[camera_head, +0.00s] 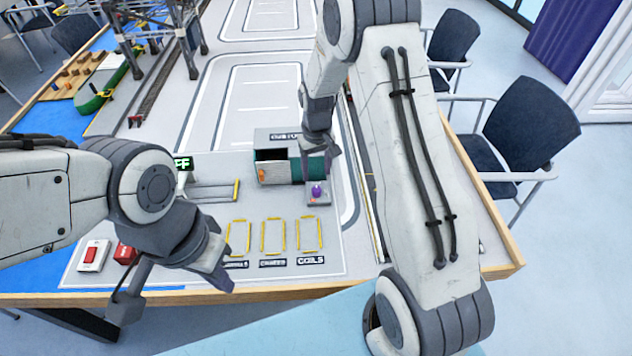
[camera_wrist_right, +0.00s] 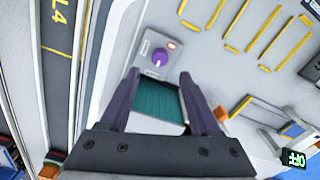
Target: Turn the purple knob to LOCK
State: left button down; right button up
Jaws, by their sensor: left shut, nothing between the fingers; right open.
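The purple knob (camera_head: 317,189) sits on a small grey plate at the right of the printed mat, beside a green-and-grey box. In the right wrist view the knob (camera_wrist_right: 160,57) shows beyond the fingertips, with a small red light on its plate (camera_wrist_right: 171,45). No LOCK marking can be read. My right gripper (camera_head: 321,158) is above and just behind the knob, apart from it; in the wrist view its fingers (camera_wrist_right: 159,76) are open and empty. My left gripper (camera_head: 222,276) is shut and empty over the table's front edge.
The green-and-grey box (camera_head: 273,167) stands left of the knob. Yellow-outlined slots (camera_head: 272,236) lie in front, one labelled COILS. A red switch (camera_head: 91,255), a red block (camera_head: 125,254) and a green-lit sign (camera_head: 183,163) are further left. Chairs (camera_head: 520,135) stand beyond the right edge.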

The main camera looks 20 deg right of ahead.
aim_at(316, 188)
jog(key=shift+r, duration=1.85)
jog(key=s+a+r+n, duration=0.4)
jog(key=s+a+r, duration=0.7)
jog(key=s+a, duration=0.3)
jog(key=s+a+r+n, duration=0.1)
jog(key=s, duration=0.6)
jog(key=s+a+r+n+y, duration=0.1)
jog(key=s, duration=0.7)
jog(key=shift+s+n, duration=0.25)
jog(key=shift+n, duration=0.05)
